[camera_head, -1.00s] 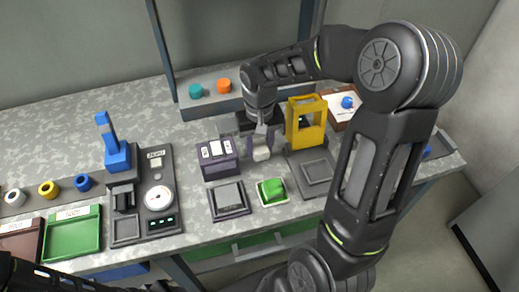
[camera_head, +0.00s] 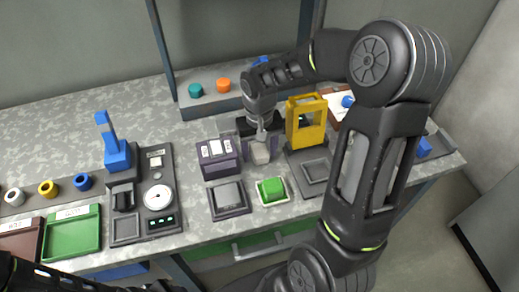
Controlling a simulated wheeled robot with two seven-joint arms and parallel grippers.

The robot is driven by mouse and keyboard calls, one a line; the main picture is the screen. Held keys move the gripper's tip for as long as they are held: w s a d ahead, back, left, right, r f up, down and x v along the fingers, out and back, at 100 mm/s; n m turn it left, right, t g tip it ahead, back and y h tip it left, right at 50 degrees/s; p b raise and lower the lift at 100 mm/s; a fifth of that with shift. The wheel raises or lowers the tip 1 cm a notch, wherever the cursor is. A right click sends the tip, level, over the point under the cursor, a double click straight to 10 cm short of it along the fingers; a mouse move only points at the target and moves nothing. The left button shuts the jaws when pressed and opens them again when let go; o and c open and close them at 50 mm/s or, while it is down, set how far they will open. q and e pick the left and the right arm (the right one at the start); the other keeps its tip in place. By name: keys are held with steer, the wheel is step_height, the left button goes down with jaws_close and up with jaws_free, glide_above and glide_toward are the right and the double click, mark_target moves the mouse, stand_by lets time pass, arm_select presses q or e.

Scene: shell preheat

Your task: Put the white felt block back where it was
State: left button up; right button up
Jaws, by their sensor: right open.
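A pale grey-white block (camera_head: 260,154), apparently the white felt block, stands between the purple box (camera_head: 218,171) and the yellow frame press. My right gripper (camera_head: 260,142) points down right over it. Its fingers are spread and no grip on the block shows. Whether the fingers touch the block is too small to tell. The purple box has several white pieces in its top. My left gripper is out of view; only part of a dark arm shows at the bottom left.
The yellow frame press (camera_head: 306,124) stands close on the right. A green block (camera_head: 271,188) on a pale tray and a grey pad (camera_head: 229,197) lie in front. A dial station (camera_head: 157,195) with a blue lever is at left. A shelf with teal and orange knobs (camera_head: 223,85) is behind.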

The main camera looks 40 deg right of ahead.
mark_target(260, 150)
steer(key=shift+r, duration=0.25)
step_height(260, 150, up, 12)
stand_by(0.4)
